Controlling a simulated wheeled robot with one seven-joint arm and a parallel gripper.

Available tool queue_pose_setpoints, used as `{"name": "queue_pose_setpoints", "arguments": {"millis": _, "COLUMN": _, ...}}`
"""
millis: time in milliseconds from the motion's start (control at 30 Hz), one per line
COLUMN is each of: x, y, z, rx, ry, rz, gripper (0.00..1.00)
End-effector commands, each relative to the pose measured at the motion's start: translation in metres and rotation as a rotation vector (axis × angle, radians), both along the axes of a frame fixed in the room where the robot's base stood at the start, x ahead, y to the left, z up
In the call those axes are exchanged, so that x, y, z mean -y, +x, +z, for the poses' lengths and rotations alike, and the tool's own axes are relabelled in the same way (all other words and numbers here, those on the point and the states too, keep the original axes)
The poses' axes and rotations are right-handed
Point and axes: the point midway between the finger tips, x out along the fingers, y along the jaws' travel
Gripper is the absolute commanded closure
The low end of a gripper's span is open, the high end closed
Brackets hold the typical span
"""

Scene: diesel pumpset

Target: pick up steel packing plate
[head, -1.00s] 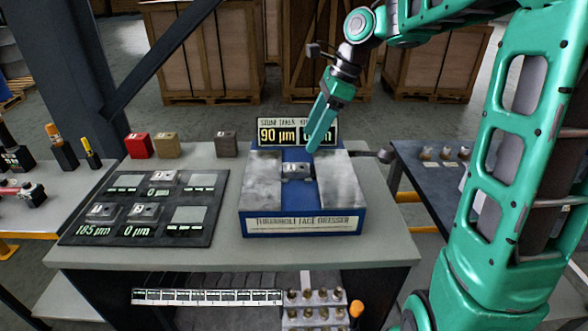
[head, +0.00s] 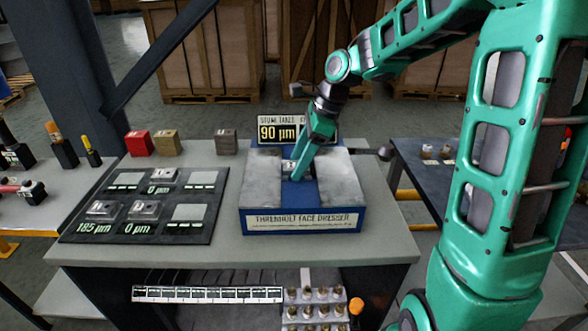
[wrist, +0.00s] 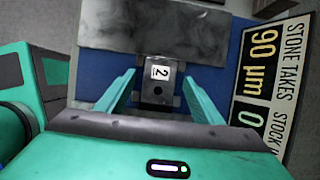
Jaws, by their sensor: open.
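A small steel packing plate (wrist: 158,94) with a white label reading 2 sits in the blue channel of the face dresser (head: 300,222), between two grey stone blocks. In the head view the plate (head: 289,167) is partly hidden by my gripper. My gripper (head: 296,176) reaches down into the channel. In the wrist view my gripper (wrist: 159,78) is open, with one finger on each side of the plate and a gap at both sides. Other steel plates lie on the dark board at the left: one at the back (head: 164,176) and two in front (head: 102,208) (head: 144,208).
A display (head: 278,132) reading 90 µm stands behind the dresser. Red (head: 138,143), tan (head: 167,142) and grey-brown (head: 226,142) blocks stand at the back of the bench. A dark knob (head: 384,154) juts out right of the dresser.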

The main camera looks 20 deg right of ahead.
Motion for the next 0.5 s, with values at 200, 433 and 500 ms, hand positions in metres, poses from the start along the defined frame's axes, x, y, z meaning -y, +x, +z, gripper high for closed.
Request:
{"name": "queue_pose_setpoints", "arguments": {"millis": 200, "x": 0.0001, "y": 0.0000, "z": 0.0003, "rx": 0.000, "ry": 0.000, "rz": 0.000, "gripper": 0.65}}
{"name": "queue_pose_setpoints", "arguments": {"millis": 433, "x": 0.0001, "y": 0.0004, "z": 0.0009, "rx": 0.001, "ry": 0.000, "rz": 0.000, "gripper": 1.00}}
{"name": "queue_pose_setpoints", "arguments": {"millis": 500, "x": 0.0000, "y": 0.0003, "z": 0.0009, "rx": 0.001, "ry": 0.000, "rz": 0.001, "gripper": 1.00}}
